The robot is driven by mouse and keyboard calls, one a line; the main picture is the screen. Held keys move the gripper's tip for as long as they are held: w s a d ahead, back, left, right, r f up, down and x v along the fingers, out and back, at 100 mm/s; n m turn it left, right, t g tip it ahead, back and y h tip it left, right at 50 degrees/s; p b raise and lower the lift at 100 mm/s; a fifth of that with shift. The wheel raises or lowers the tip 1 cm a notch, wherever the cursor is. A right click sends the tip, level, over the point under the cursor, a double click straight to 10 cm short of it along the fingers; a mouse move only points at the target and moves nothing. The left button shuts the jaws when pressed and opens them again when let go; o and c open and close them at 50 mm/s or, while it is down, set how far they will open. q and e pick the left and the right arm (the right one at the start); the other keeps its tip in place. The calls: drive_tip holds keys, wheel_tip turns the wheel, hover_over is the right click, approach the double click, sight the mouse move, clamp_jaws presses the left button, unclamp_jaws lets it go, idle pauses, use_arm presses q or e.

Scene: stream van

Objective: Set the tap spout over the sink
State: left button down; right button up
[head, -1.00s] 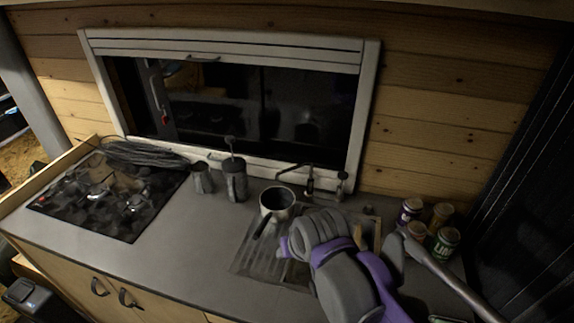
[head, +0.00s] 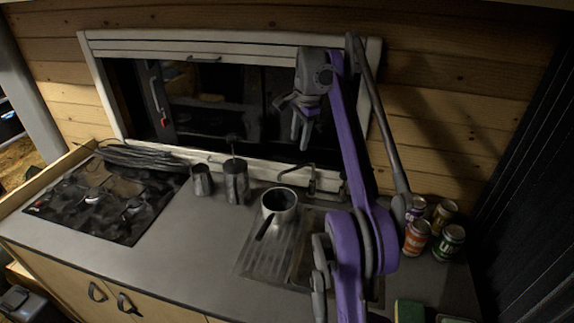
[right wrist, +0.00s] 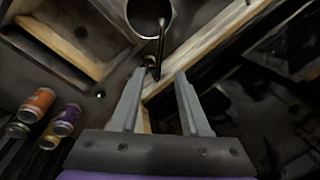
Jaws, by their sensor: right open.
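The tap (head: 312,184) stands behind the sink, close to the window ledge. Its thin dark spout (head: 296,169) points left, toward the area behind the pot, not over the basin. The sink basin (head: 298,264) is partly hidden by my right arm. My right gripper (head: 299,140) is open and empty, pointing down above the tap, in front of the window. In the right wrist view the tap spout (right wrist: 161,38) lies just beyond the open fingertips, reaching toward the pot, with the sink (right wrist: 72,22) at upper left. My left gripper is out of view.
A pot (head: 279,203) sits on the drainboard (head: 262,252), left of the basin. A metal mug (head: 202,180) and a taller dark container (head: 236,184) stand farther left. Several cans (head: 417,236) stand right of the sink. The window frame (head: 371,80) is close to my right arm.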

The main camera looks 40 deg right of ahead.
sight(295, 168)
drive_tip(key=f+b, duration=0.1)
drive_tip(key=f, duration=0.2)
drive_tip(key=w+f, duration=0.1)
drive_tip(key=f, duration=0.2)
drive_tip(key=f+b, duration=0.1)
drive_tip(key=f, duration=0.2)
drive_tip(key=shift+w+d+b, duration=0.15)
drive_tip(key=shift+w+b, duration=0.15)
drive_tip(key=shift+b, duration=0.05)
drive_tip(key=shift+w+f, duration=0.25)
drive_tip(key=shift+f, duration=0.55)
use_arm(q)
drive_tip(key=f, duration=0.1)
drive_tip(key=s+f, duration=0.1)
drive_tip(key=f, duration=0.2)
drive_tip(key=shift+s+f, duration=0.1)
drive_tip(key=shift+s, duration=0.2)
use_arm(e)
drive_tip(key=shift+c, duration=0.2)
clamp_jaws()
